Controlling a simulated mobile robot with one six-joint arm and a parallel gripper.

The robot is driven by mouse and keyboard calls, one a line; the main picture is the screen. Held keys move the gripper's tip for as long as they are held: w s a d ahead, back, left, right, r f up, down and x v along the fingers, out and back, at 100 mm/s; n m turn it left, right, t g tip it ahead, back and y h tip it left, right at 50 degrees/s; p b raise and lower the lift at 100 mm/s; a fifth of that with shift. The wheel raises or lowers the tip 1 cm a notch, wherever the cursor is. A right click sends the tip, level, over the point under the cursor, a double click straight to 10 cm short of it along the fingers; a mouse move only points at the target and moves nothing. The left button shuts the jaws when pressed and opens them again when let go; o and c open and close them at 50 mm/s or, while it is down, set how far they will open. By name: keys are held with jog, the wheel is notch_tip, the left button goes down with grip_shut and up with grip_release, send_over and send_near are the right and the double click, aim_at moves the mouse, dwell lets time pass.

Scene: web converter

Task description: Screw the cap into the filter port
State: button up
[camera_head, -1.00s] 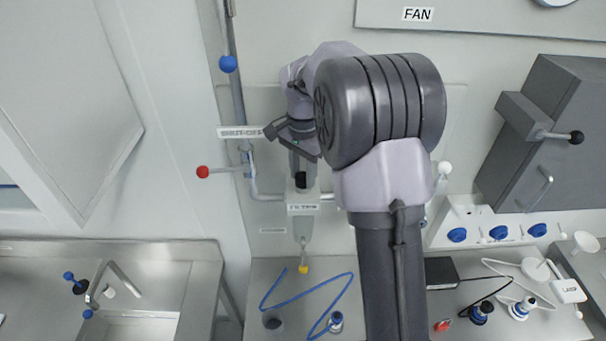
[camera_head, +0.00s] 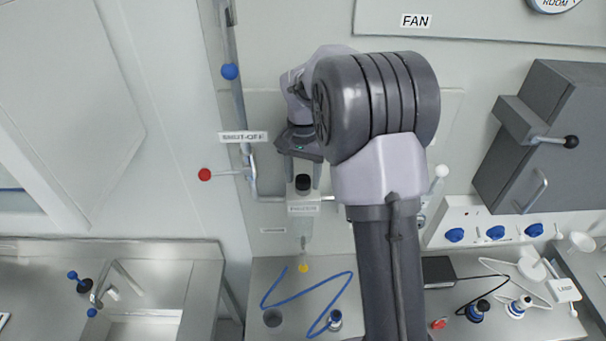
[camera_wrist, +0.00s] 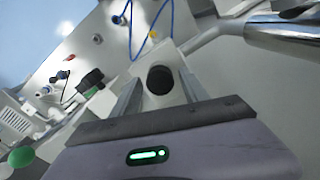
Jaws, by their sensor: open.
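The black cap (camera_head: 303,182) sits upright at the top of the white filter housing (camera_head: 303,208) on the back wall. In the wrist view the cap (camera_wrist: 160,80) shows as a dark round top on the pale filter block (camera_wrist: 152,56). My gripper (camera_head: 303,180) points down over the filter, with one finger on each side of the cap. In the wrist view my gripper (camera_wrist: 160,86) is open, with gaps between the fingers and the cap. How deep the cap sits in the port is hidden.
A metal pipe (camera_head: 270,198) runs beside the filter, with a red-knobbed shut-off lever (camera_head: 205,174) to its left. A yellow-tipped drain (camera_head: 303,268) hangs below. A blue hose (camera_head: 340,285) lies on the steel counter. A grey box (camera_head: 545,130) is at the right.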

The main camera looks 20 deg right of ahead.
jog(key=n, duration=0.1)
jog(key=n+p, duration=0.1)
jog(key=shift+r+n, duration=0.2)
jog(key=shift+n, duration=0.1)
jog(key=shift+f+n, duration=0.2)
jog(key=shift+n, duration=0.3)
jog(key=shift+r+n+p, duration=0.2)
jog(key=shift+n+p, duration=0.65)
jog(key=shift+n, duration=0.15)
jog(key=shift+f+n, duration=0.2)
jog(key=shift+n, duration=0.8)
